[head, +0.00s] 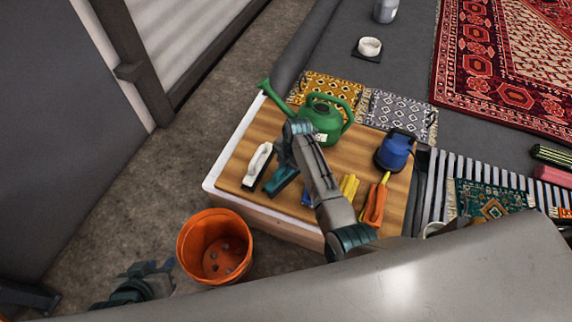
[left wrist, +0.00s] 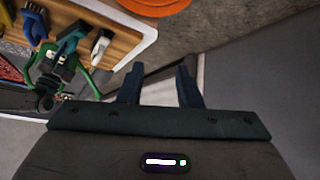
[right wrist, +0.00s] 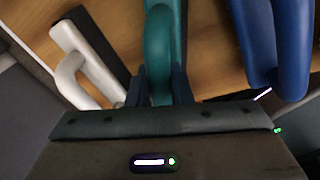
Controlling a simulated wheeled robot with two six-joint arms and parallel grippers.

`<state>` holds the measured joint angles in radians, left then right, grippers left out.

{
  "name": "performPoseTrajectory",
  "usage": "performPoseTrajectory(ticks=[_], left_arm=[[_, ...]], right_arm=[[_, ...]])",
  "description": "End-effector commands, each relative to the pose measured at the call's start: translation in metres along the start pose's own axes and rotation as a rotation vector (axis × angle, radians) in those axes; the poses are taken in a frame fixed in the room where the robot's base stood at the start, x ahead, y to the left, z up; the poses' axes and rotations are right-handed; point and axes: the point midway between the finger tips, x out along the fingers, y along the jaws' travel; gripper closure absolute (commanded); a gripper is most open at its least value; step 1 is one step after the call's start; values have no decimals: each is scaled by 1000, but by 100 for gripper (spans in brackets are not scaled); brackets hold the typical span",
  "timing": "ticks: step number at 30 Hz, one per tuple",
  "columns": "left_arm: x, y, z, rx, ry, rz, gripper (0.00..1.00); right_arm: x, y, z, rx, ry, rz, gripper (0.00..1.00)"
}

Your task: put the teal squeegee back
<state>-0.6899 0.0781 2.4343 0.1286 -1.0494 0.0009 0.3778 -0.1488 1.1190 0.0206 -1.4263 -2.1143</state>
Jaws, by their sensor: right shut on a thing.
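The teal squeegee (head: 281,179) is over the wooden top of the low table, between the white-handled brush (head: 257,164) and a blue-handled tool (head: 307,198). My right gripper (right wrist: 158,88) is shut on its teal handle (right wrist: 166,40) in the right wrist view. In the head view my right arm hides part of it, and I cannot tell whether it touches the tabletop. The squeegee also shows in the left wrist view (left wrist: 68,42). My left gripper (left wrist: 160,85) is open and empty, away from the table; in the head view its arm shows at lower left.
The table's white edge (head: 208,184) faces the floor. A green watering can (head: 322,120), yellow item (head: 349,187), orange-handled tool (head: 375,205) and blue jug (head: 395,150) stand on the table. An orange bucket (head: 190,247) is on the floor. Rugs lie beyond.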

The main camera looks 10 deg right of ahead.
Motion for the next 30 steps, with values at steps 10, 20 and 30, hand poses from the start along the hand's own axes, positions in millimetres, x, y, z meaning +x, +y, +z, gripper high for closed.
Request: performPoseTrajectory(ticks=[10, 20, 30], left_arm=[[0, 0, 0, 0, 2, 0, 69], [-8, -3, -3, 17, -50, -16, 69], [-26, -15, -2, 52, -189, -69, 69]], right_arm=[[2, 0, 0, 0, 0, -1, 59], [-26, 1, 0, 0, -1, 2, 59], [-97, 1, 0, 0, -2, 2, 59]])
